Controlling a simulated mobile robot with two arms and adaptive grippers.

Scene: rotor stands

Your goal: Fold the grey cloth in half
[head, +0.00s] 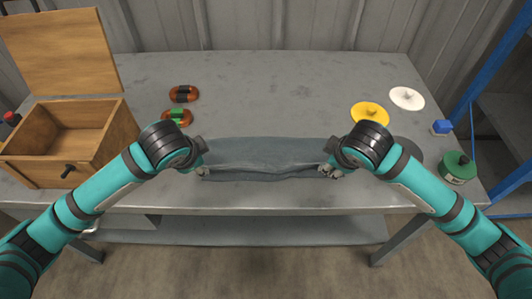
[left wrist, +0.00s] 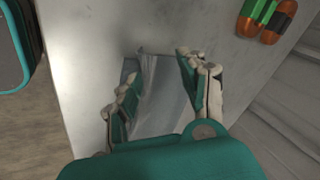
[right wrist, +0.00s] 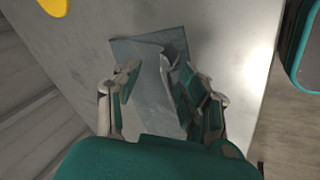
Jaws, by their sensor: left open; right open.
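The grey cloth (head: 265,160) lies on the table near its front edge, between my two grippers. It looks doubled over, with a raised crease along its length and a lower layer showing at the front. My left gripper (head: 203,171) is open at the cloth's left end. In the left wrist view the cloth (left wrist: 165,95) shows between the open fingers (left wrist: 160,88). My right gripper (head: 332,171) is open at the cloth's right end. In the right wrist view the cloth (right wrist: 150,75) lies between and beyond the fingers (right wrist: 160,88). Whether the fingers touch it I cannot tell.
An open wooden box (head: 100,140) stands at the left. Two brown rotor-like pieces (head: 183,93) lie right of it. A yellow disc (head: 370,113), a white disc (head: 407,97), a green container (head: 458,167) and a blue block (head: 442,127) are at the right. The table's back middle (head: 270,90) is clear.

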